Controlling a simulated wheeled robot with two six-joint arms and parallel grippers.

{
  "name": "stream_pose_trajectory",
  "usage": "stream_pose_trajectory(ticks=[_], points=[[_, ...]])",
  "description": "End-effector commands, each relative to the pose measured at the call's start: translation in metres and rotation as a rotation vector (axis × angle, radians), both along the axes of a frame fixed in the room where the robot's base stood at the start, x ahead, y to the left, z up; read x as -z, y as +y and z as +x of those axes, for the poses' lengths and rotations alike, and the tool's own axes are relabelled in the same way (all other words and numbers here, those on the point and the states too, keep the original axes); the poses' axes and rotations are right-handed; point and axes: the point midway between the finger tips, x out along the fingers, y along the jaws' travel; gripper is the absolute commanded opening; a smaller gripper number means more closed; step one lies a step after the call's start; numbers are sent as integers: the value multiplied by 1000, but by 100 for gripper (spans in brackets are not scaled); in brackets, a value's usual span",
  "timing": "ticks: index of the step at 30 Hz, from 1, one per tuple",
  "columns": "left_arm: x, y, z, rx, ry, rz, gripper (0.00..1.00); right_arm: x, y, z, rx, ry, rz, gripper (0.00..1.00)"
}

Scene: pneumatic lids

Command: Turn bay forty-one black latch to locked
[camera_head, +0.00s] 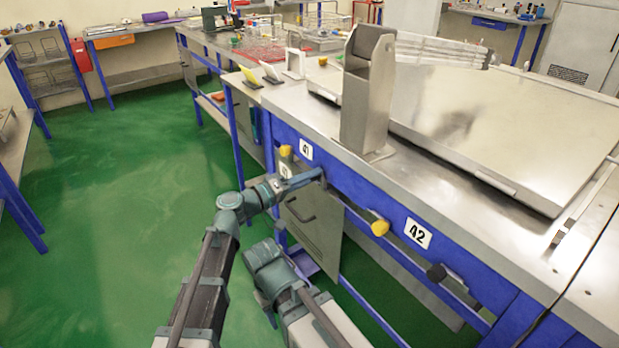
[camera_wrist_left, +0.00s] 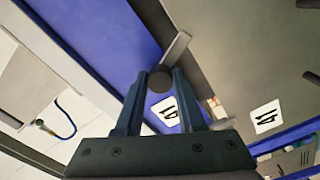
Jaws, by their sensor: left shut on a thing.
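My left gripper (camera_head: 318,176) is at the rail, just below and right of that label. In the left wrist view the black latch knob (camera_wrist_left: 160,82) sits between the two fingertips, and the gripper is shut on it. A grey latch bar (camera_wrist_left: 177,47) sticks out past the knob at a slant. In the head view the fingers mostly hide the latch. My right gripper is not in view.
Another black knob (camera_head: 436,272) is further right. A grey cabinet door (camera_head: 312,232) with a handle hangs below. Green floor (camera_head: 110,240) is clear at left.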

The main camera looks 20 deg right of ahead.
Motion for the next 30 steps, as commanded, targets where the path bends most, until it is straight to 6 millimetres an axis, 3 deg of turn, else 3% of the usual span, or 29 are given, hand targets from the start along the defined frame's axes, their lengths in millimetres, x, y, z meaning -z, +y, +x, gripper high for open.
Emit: stream_pose_trajectory(ticks=[15, 30], points=[[2, 1, -1, 1, -327, 122, 0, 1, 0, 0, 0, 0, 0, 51], [2, 1, -1, 1, -404, 150, 0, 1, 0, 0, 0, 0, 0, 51]])
